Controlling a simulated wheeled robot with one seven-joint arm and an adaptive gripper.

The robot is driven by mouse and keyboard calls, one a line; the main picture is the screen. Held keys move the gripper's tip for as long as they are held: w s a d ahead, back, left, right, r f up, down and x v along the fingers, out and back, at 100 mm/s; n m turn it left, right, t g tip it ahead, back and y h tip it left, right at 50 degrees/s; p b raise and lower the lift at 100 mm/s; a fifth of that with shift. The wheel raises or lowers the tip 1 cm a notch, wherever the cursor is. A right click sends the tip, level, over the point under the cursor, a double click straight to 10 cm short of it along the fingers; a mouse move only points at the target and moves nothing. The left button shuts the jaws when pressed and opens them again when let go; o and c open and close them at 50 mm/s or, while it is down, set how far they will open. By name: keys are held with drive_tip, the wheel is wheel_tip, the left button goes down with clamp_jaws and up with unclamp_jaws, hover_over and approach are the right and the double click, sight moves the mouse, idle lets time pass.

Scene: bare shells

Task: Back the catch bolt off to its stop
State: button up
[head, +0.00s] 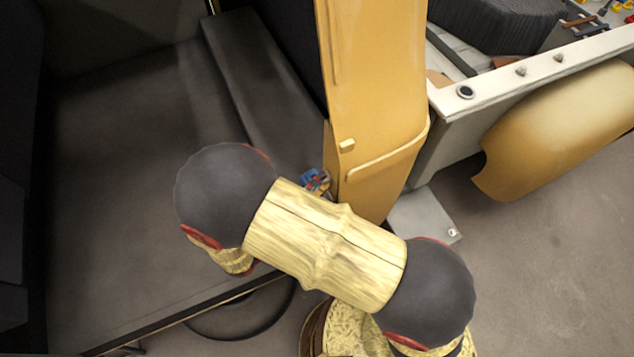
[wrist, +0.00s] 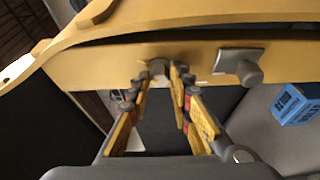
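A yellow panel (head: 375,90) stands upright in the head view; its edge face (wrist: 95,72) crosses the wrist view. A small rounded grey metal piece (wrist: 157,68), possibly the catch bolt, sits on that face. My gripper (wrist: 160,80) points at it, with one finger on each side and a gap between the fingertips. I cannot tell whether they touch it. To its right, a grey plate with a round stub (wrist: 247,72) is fixed to the same face. In the head view my arm hides the gripper and both fittings.
A blue box with lettering (wrist: 298,103) lies to the right in the wrist view. A dark bench surface (head: 110,190) spreads left of the panel in the head view. A pale-edged bay (head: 540,68) and a loose curved yellow shell (head: 560,125) are at the right.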

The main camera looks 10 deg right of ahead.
clamp_jaws()
idle(0.3)
drive_tip(key=n+g+p, duration=0.3)
drive_tip(key=n+p, duration=0.1)
drive_tip(key=n, duration=0.2)
drive_tip(key=n+g+p, duration=0.4)
drive_tip(key=n+p, duration=0.1)
drive_tip(key=n, duration=0.1)
drive_tip(key=w+n+g+p, duration=0.1)
drive_tip(key=n+g+p, duration=0.2)
drive_tip(key=n+p, duration=0.1)
drive_tip(key=shift+w+a+r+n+g+p, duration=0.1)
drive_tip(key=shift+r+n+g+p, duration=0.1)
drive_tip(key=shift+n, duration=0.25)
drive_tip(key=shift+a+r+n+g+p, duration=0.1)
drive_tip(key=shift+n+p, duration=0.1)
drive_tip(key=shift+n, duration=0.25)
idle(0.5)
drive_tip(key=shift+o, duration=2.1)
unclamp_jaws()
drive_tip(key=shift+o, duration=0.3)
